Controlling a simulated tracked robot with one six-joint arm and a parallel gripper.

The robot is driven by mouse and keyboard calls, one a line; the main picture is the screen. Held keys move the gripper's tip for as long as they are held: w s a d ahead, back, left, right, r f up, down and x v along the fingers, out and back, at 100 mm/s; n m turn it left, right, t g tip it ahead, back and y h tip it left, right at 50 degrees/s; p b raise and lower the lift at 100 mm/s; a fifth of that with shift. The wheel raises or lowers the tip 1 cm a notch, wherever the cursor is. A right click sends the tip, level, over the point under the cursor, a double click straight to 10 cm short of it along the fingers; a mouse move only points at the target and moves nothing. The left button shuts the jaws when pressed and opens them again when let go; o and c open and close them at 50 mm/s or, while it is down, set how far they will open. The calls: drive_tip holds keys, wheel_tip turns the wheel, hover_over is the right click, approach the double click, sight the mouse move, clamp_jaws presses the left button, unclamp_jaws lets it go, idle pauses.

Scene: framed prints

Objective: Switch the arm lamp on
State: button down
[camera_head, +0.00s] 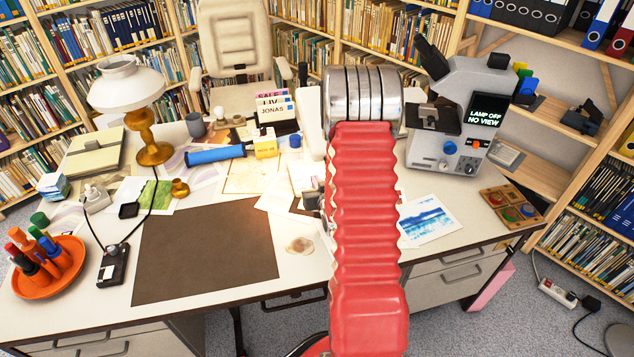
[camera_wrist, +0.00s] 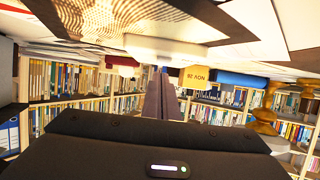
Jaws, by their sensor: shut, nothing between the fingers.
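A lamp with a white shade (camera_head: 127,85) and a brass stem (camera_head: 147,140) stands at the desk's left rear. I cannot tell whether it is the arm lamp; no other desk lamp shows clearly. A dark cord runs near it to a black box with a pale switch (camera_head: 113,265) at the left front. The box's switch position cannot be read. My gripper (camera_wrist: 161,84) is shut and empty in the wrist view, which is upside down. The lamp's brass stem (camera_wrist: 265,115) shows to its right there. In the head view my red arm hides the gripper.
A microscope (camera_head: 455,110) at right reads "LAMP OFF NO VIEW". An orange pen tray (camera_head: 68,285), a blue roll (camera_head: 215,154), a yellow box (camera_head: 265,147) and a button tray (camera_head: 511,207) lie on the desk. The brown mat (camera_head: 205,250) is clear.

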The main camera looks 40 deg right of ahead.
drive_tip(key=shift+r, duration=0.1)
drive_tip(key=shift+a+r, duration=0.1)
drive_tip(key=shift+r, duration=0.75)
drive_tip(key=f+v, duration=0.1)
drive_tip(key=v, duration=0.9)
drive_tip(key=shift+s+a+r, duration=0.2)
drive_tip(key=shift+s, duration=0.3)
